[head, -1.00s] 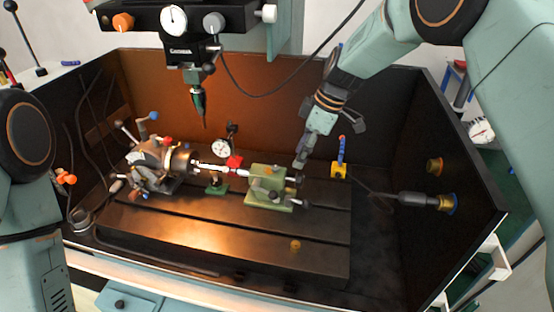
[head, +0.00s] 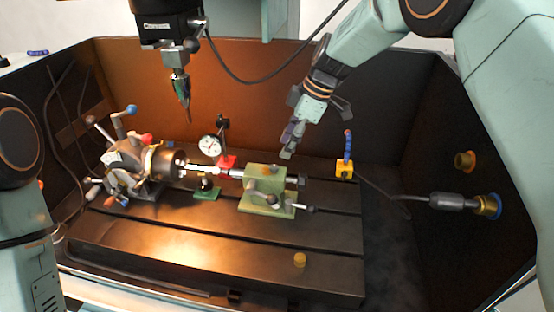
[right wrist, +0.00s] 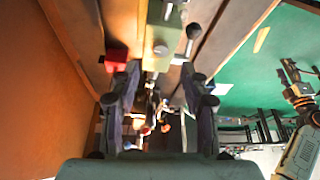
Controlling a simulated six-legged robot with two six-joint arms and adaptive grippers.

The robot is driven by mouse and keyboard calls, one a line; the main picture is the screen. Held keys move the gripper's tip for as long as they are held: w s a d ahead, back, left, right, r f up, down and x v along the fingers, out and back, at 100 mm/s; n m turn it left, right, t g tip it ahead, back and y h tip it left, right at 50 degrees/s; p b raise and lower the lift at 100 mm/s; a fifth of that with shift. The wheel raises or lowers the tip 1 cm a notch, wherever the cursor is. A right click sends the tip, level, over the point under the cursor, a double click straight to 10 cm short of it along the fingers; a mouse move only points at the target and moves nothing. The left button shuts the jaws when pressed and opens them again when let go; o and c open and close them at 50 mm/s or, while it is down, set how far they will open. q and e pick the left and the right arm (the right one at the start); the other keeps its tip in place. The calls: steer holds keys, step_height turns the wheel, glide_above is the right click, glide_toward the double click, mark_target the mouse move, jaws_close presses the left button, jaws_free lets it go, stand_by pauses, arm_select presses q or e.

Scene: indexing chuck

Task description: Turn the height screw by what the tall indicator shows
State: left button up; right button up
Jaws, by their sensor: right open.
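The dial indicator (head: 210,146) has a white round face on a dark post with a red base (head: 228,161). It stands behind the workpiece; its reading is too small to tell. A small green-based support (head: 207,190) stands under the bar between the chuck (head: 161,160) and the green tailstock (head: 262,180). I cannot make out the height screw for sure. My right gripper (head: 288,143) is open and empty, above and behind the tailstock. In the right wrist view the tailstock (right wrist: 160,30) shows beyond the open fingers (right wrist: 160,75). An arm that looks like my left one (right wrist: 297,90) shows there at the right edge.
A yellow block with a blue stem (head: 345,168) stands on the bed's right. A grey cylinder with a cable (head: 445,201) is at the right wall. A drill-like spindle (head: 181,90) hangs above.

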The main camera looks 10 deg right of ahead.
mark_target(274, 166)
steer(key=x, duration=0.6)
steer(key=shift+a+f+p, duration=0.15)
steer(key=shift+a+p, duration=0.05)
steer(key=shift+p, duration=0.1)
steer(key=shift+s+d, duration=0.1)
steer(key=shift+s, duration=0.05)
steer(key=c, duration=0.4)
jaws_close()
